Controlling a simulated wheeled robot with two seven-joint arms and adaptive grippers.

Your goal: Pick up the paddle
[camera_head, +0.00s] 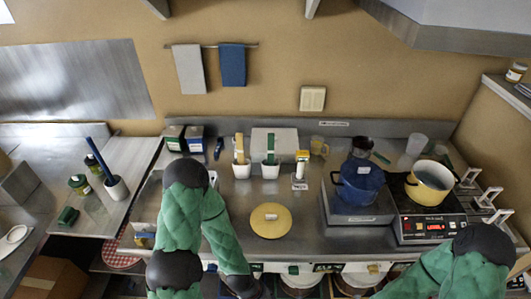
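I cannot tell for sure which thing is the paddle. A tan flat-handled tool (239,148) stands upright in a white holder (241,170) at the back of the counter. A green-handled tool (270,148) stands in a second white holder (270,171) to its right. My green-sleeved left arm reaches over the counter and bends back down to the bottom edge. My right arm is at the lower right. Neither gripper's fingers show.
A yellow lid (270,220) lies mid-counter. A blue pot (358,182) stands right of it, and a yellow pot (431,182) sits on a cooker (433,226). Bucket tops (301,283) show below the front edge. The counter around the lid is mostly clear.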

